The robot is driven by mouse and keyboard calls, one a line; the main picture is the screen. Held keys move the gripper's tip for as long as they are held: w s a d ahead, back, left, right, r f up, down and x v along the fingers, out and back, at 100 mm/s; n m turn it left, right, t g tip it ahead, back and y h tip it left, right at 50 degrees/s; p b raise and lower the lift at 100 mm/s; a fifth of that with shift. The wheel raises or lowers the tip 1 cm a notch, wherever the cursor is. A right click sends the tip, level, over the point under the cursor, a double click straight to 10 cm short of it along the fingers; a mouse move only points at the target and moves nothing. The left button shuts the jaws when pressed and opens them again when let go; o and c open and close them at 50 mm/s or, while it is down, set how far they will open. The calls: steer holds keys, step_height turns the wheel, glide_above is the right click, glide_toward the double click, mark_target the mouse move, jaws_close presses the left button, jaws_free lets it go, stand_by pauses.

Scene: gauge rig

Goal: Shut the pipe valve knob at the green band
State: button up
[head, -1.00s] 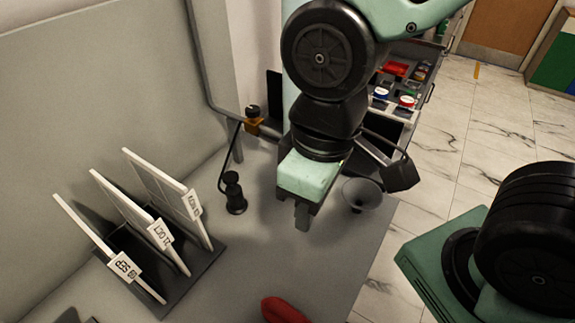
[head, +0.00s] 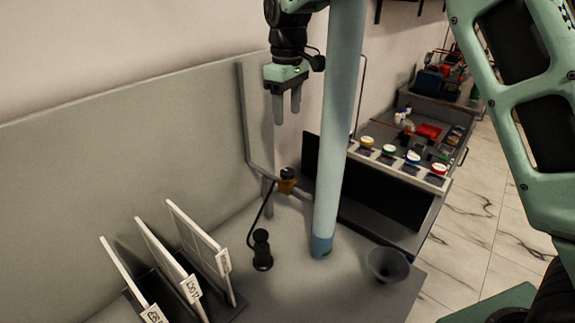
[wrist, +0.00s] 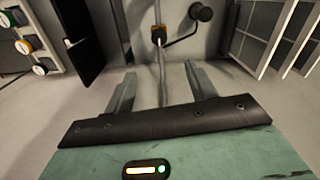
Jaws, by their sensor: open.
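The pipe valve is a small orange body (head: 287,187) with a black knob (head: 287,172) on top, on a grey pipe (head: 244,115) that runs down the back panel. In the wrist view the orange valve (wrist: 158,36) shows beyond the fingers, near the top middle. My gripper (head: 287,117) is open and empty, fingers pointing down, above the valve and apart from it. In the wrist view its two fingers (wrist: 159,70) stand apart with the grey pipe between them in the picture. I cannot make out a green band on the valve.
A pale blue-green pole (head: 338,130) crosses the view right of the valve. A black knobbed stand (head: 261,250), a funnel (head: 388,264) and a rack of white panels (head: 200,240) are on the grey bench. Coloured dials (head: 388,150) line a unit at right.

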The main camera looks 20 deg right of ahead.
mark_target(287, 171)
step_height(287, 171, down, 17)
steer(key=p, duration=0.5)
steer(key=shift+w+f, duration=0.1)
steer(key=shift+f, duration=0.05)
steer(key=c, duration=1)
